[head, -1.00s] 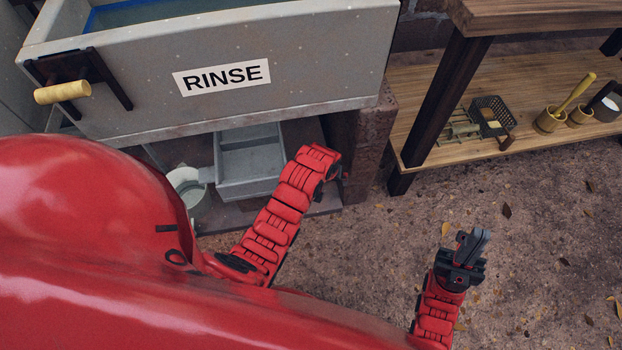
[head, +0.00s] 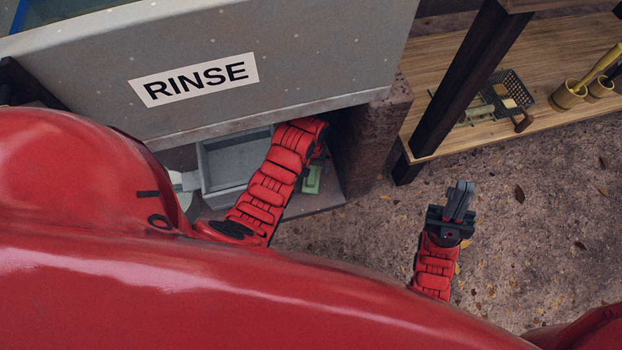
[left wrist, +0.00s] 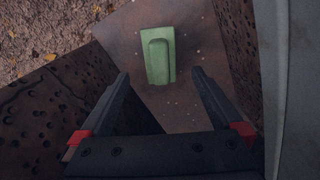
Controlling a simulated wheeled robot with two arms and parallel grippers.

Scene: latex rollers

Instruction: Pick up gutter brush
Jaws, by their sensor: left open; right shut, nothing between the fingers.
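A green block with a raised grip, which looks like the gutter brush (left wrist: 160,57), lies on a brown speckled surface in the left wrist view. Part of it shows in the head view (head: 312,180), low under the trough, just right of my left arm. My left gripper (left wrist: 160,74) is open, with the green block beyond and between its fingertips in the picture, apparently not touching it. In the head view its fingers are hidden by the arm's end. My right gripper (head: 459,202) is shut and empty above the ground.
The grey RINSE trough (head: 300,50) stands above my left arm. A dark pitted pillar (head: 372,130) is close to the right of that arm. A grey bin (head: 225,160) stands to its left. A wooden shelf (head: 450,135) holds a basket (head: 510,90). The ground at right is open.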

